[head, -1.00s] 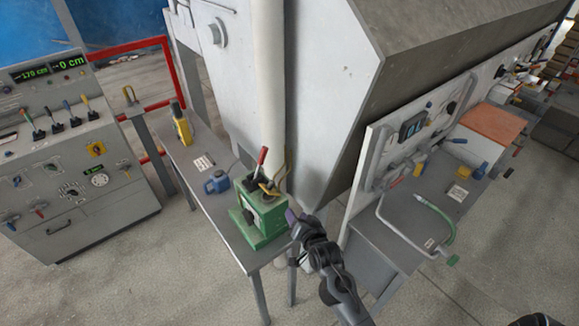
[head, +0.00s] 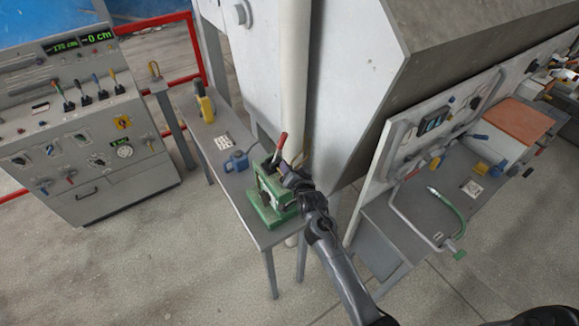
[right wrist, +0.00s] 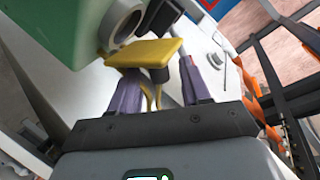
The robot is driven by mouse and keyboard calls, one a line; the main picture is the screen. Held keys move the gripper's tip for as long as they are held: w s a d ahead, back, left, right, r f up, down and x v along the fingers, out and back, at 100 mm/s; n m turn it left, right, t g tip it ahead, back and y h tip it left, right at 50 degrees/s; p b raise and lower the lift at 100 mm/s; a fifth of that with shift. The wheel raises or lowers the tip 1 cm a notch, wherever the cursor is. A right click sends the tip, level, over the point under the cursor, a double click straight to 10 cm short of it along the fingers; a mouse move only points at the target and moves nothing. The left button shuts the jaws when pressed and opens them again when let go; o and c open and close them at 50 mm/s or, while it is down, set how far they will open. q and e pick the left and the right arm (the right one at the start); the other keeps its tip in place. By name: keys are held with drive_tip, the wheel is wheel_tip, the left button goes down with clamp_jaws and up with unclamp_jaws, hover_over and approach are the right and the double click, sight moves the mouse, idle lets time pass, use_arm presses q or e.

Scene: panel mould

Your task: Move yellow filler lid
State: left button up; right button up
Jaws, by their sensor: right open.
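The yellow filler lid (right wrist: 146,53) shows in the right wrist view as a flat yellow plate beside a round grey filler opening (right wrist: 122,22) on the green machine (right wrist: 45,30). My right gripper (right wrist: 158,68) is open, with its two purple fingers pointing at the lid. The lid lies at the fingertips; I cannot tell whether they touch it. In the head view, my right gripper (head: 291,176) is at the upper right of the green machine (head: 270,205) and largely hides the lid. My left gripper is not in view.
The green machine, with a red-handled lever (head: 280,146), stands on a narrow grey table (head: 222,185). A blue can (head: 236,161) and a yellow device (head: 205,105) are farther back. A white pipe (head: 294,80) rises close behind the machine. A control console (head: 120,185) stands at left.

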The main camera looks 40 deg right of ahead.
drive_tip(key=shift+x, duration=0.85)
clamp_jaws()
